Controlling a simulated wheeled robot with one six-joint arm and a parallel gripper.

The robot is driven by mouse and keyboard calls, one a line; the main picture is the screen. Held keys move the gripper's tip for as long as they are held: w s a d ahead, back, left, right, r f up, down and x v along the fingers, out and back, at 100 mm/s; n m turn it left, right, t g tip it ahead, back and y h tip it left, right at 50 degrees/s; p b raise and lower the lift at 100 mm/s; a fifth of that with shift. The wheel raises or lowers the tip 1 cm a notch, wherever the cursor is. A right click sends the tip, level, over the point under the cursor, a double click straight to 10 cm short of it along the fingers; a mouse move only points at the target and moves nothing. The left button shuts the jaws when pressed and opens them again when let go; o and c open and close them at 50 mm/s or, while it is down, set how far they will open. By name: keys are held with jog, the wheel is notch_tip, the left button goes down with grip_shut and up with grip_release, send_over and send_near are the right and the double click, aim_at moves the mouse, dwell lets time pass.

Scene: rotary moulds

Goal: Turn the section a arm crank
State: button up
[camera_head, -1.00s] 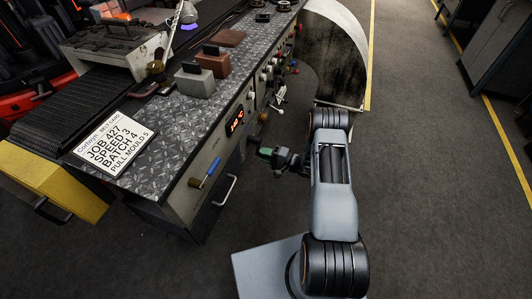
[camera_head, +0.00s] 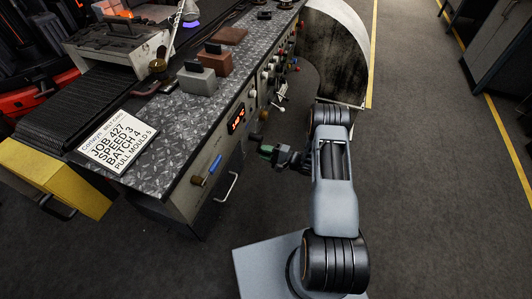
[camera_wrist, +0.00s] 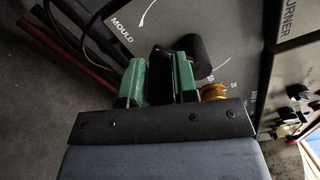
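My gripper (camera_head: 266,150) is beside the front panel of the machine, its green fingers pointing at the panel. In the wrist view the two fingers of my gripper (camera_wrist: 157,82) stand apart, with a dark shape between and beyond them. A black cylindrical knob or handle (camera_wrist: 194,54) is just beyond the right finger, in front of the panel marked MOULD; contact cannot be told. A metal crank-like part (camera_head: 280,104) sits on the panel farther along. No label reading section a is legible, so I cannot tell which part is that crank.
A brass knob (camera_wrist: 213,92) is close right of the fingers. A blue-handled lever (camera_head: 214,166) and a metal pull handle (camera_head: 230,186) stick out nearer. A white job card (camera_head: 118,147) lies on the bench top (camera_head: 178,128). Open floor (camera_head: 430,180) lies to the right.

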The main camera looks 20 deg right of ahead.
jog(key=o, duration=0.4)
jog(key=v, duration=1.4)
jog(key=shift+p, duration=0.4)
